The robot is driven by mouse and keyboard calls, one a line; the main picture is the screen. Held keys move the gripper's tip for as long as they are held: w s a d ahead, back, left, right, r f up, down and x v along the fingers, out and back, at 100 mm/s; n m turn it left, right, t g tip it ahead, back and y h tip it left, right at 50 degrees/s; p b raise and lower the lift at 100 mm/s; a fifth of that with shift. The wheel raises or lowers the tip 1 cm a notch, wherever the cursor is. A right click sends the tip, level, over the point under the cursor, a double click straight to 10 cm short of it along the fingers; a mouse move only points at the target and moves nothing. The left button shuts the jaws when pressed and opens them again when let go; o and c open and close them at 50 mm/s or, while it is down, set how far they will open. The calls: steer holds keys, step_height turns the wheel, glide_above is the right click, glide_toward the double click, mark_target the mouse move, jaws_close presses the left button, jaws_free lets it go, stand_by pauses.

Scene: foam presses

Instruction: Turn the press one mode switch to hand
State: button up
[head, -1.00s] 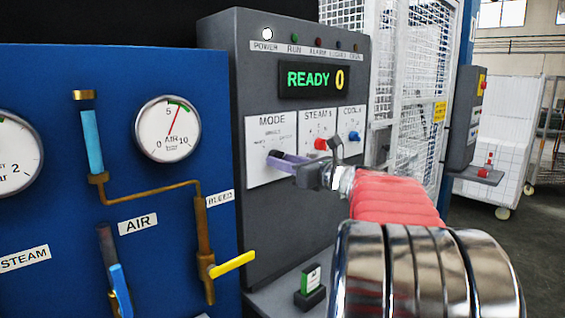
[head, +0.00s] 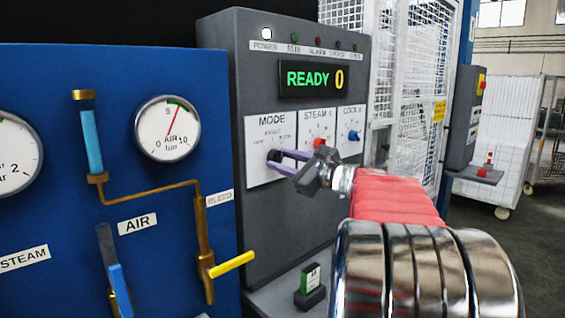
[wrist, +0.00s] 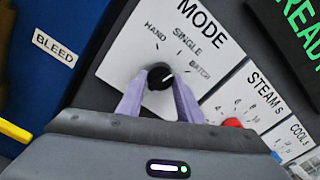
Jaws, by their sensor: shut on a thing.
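The press one mode switch is a black round knob (wrist: 159,77) on a white MODE plate (wrist: 135,65), marked HAND, SINGLE and BATCH. In the wrist view a small white mark on the knob's right edge appears to point toward the BATCH side. My gripper (wrist: 160,90) has its two pale purple fingers shut on the knob, one on each side. In the head view the MODE plate (head: 262,170) is on the grey panel, and my gripper (head: 280,158) reaches it from the right; the knob is partly hidden by the fingers.
The STEAM plate with a red knob (head: 319,143) and the COOL plate with a blue knob (head: 353,136) are close to the right. A READY 0 display (head: 315,78) is above. A blue panel with gauges and a yellow bleed lever (head: 232,264) stands left.

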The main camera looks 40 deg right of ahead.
steer(key=n, duration=0.6)
steer(key=shift+n, duration=0.3)
steer(key=n, duration=0.5)
steer(key=shift+f+n, duration=0.1)
steer(key=shift+n, duration=0.2)
steer(key=o, duration=1)
steer(key=shift+o, duration=0.2)
steer(key=shift+s+r, duration=0.2)
steer(key=shift+s, duration=0.35)
steer(key=s, duration=1.2)
steer(key=shift+s+d, duration=0.2)
steer(key=shift+s, duration=0.15)
